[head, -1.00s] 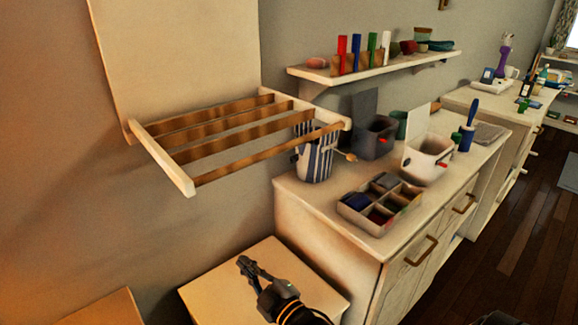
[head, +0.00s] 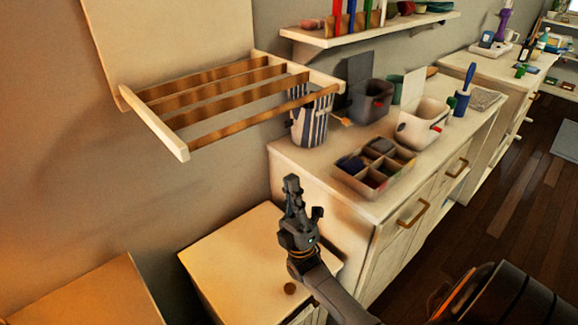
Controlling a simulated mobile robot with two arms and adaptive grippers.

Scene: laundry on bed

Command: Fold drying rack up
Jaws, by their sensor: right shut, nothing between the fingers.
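The drying rack (head: 178,138) is a white frame with several brown wooden bars. It sticks out from the wall, folded down, below a large pale panel (head: 170,40). My right gripper (head: 291,188) is below and to the right of the rack, in front of the white cabinet's left end. It points upward, is shut and empty, and is apart from the rack. My left gripper is not in view.
The white cabinet (head: 345,225) holds a striped pot (head: 309,120), a sectioned box (head: 372,168) and open bins (head: 422,124). A shelf (head: 375,32) hangs above it. A low pale table (head: 225,255) stands below the rack.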

